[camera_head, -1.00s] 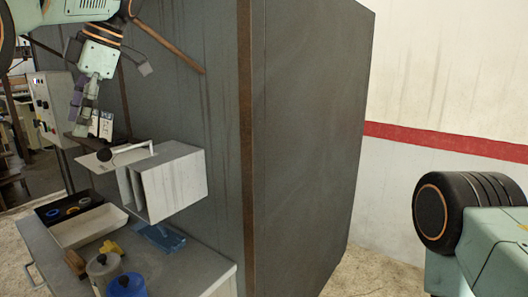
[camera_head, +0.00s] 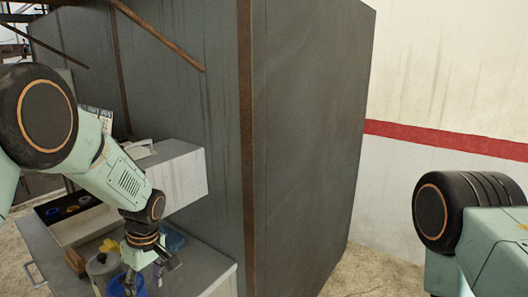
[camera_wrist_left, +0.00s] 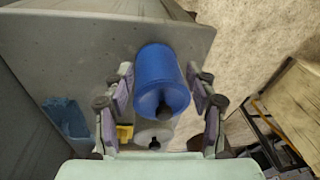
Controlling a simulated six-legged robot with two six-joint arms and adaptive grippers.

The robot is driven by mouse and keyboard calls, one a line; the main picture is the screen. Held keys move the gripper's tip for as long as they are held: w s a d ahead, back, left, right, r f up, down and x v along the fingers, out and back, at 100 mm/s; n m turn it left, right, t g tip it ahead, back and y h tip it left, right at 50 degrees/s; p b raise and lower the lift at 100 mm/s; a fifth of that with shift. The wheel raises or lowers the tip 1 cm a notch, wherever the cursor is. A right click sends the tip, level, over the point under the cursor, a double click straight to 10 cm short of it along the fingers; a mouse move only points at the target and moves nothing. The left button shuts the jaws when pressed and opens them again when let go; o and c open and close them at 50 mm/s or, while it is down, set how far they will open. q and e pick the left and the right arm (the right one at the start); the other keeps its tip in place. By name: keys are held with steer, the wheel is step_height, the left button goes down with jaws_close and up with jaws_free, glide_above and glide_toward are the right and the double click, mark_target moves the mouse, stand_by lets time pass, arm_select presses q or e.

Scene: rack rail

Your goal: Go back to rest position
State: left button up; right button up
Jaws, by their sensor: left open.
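My left gripper (camera_wrist_left: 162,105) is open in the left wrist view, with its fingers spread to either side of a blue round container (camera_wrist_left: 163,78) on the grey bench top. I cannot tell how far above the container it is. In the head view my left arm reaches down over the bench, and the gripper (camera_head: 138,275) is partly cut off at the lower edge, close to the blue container (camera_head: 118,290). My right arm shows at the lower right of the head view, but its gripper is out of frame.
The grey bench (camera_head: 205,262) also holds a grey lidded pot (camera_head: 100,266), yellow pieces (camera_head: 110,245), a blue item (camera_head: 174,240) and a tray (camera_head: 72,228). A white box (camera_head: 182,175) juts out above it. A tall grey cabinet (camera_head: 310,130) stands to the right.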

arm_select(q)
steer(key=s+d+f+m+h, duration=0.1)
steer(key=s+d+f+m, duration=0.15)
steer(key=s+f, duration=0.5)
steer(key=s+d+f+m+h, duration=0.1)
steer(key=s+f+m, duration=0.2)
steer(key=s+f, duration=0.45)
steer(key=s+m, duration=0.7)
steer(key=s, duration=1.5)
step_height(320, 180, down, 21)
steer(key=w+d+b, duration=0.1)
steer(key=b, duration=1.9)
steer(key=shift+t, duration=0.3)
steer(key=shift+w, duration=0.1)
steer(key=shift+a, duration=0.1)
